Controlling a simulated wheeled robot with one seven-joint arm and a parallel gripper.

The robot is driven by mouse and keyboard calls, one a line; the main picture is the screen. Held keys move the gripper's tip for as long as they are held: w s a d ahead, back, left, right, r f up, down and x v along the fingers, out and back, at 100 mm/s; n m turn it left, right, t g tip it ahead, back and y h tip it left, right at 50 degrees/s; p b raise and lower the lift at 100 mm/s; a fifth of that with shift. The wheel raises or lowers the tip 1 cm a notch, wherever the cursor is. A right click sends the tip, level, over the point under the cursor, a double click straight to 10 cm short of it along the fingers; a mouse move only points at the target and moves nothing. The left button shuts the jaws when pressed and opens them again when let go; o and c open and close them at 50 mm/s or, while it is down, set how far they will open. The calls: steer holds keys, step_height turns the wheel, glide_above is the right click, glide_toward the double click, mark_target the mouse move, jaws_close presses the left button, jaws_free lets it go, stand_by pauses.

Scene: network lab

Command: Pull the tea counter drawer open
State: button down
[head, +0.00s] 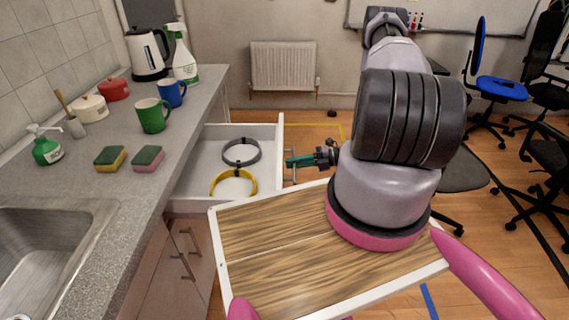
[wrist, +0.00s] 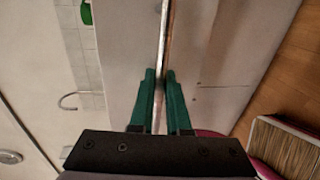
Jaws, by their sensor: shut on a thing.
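The tea counter drawer (head: 281,136) is pulled well out from under the grey worktop. Inside it lie a grey ring-shaped coil (head: 241,152) and a yellow one (head: 233,183). My gripper (head: 292,162) is at the outer side of the drawer front, its green fingers at the drawer handle (head: 291,181). In the wrist view, the green fingers (wrist: 160,75) are closed together on a thin bar (wrist: 165,25), which looks like the handle. Part of the drawer's near side is hidden behind the wood-topped tray of my own body.
The worktop (head: 196,118) holds a green mug (head: 152,116), a blue mug (head: 171,93), a kettle (head: 148,54), a spray bottle (head: 183,56) and two sponges. A sink (head: 45,245) is at near left. Office chairs (head: 500,88) stand at right. Floor beyond the drawer is clear.

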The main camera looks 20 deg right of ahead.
steer(key=shift+d, duration=0.25)
steer(key=c, duration=0.9)
jaws_free()
steer(key=v, duration=1)
steer(key=shift+s+d+r, duration=0.1)
steer(key=shift+s+d, duration=0.05)
steer(key=shift+d, duration=0.2)
